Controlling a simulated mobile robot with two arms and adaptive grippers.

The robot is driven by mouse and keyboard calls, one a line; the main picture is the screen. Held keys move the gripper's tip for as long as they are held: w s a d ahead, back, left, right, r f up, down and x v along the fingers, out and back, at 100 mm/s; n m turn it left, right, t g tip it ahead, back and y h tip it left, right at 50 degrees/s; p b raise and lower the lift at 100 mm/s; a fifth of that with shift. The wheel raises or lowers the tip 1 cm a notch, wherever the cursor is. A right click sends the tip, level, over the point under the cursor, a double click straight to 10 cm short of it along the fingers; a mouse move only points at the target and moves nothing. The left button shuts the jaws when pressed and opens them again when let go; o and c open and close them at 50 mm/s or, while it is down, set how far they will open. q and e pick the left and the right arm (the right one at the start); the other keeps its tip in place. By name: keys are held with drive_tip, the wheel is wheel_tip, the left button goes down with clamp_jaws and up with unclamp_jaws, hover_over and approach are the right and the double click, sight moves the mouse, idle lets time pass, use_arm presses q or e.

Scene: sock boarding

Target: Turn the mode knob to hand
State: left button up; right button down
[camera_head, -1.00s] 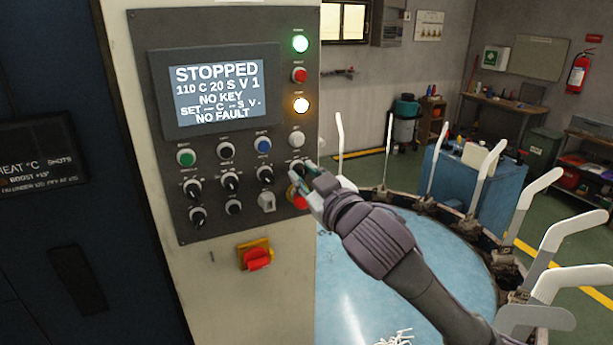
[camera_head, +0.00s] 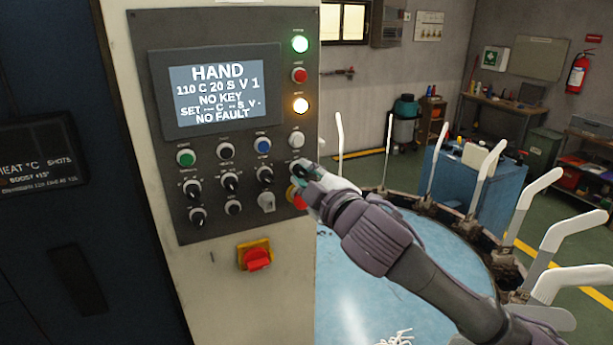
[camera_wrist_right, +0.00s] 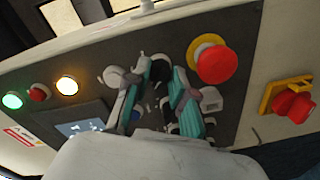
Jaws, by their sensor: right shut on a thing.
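The control panel (camera_head: 225,225) stands upright on a pale column. Its screen (camera_head: 218,92) reads HAND, with NO KEY and NO FAULT below. My right gripper (camera_head: 300,172) is at the knob at the right end of the upper knob row and is shut on it; the gripper hides most of this knob. In the right wrist view the two teal-padded fingers (camera_wrist_right: 163,95) reach to the panel face. The red emergency stop (camera_head: 298,198) is just below the gripper and partly covered; it also shows clearly in the wrist view (camera_wrist_right: 217,63). My left gripper is not in view.
Several other knobs and buttons, such as the black knob (camera_head: 265,175) and the white button (camera_head: 296,139), sit close by. A red switch on a yellow plate (camera_head: 256,256) is below the panel. A blue round table (camera_head: 350,300) ringed by white leg forms stands right.

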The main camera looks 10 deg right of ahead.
drive_tip(key=shift+r, duration=0.15)
idle(0.3)
drive_tip(key=c, duration=1.3)
unclamp_jaws()
drive_tip(key=o, duration=0.3)
drive_tip(key=shift+w, duration=0.15)
drive_tip(key=shift+o, duration=0.2)
drive_tip(key=v, duration=0.7)
drive_tip(key=shift+s, duration=0.25)
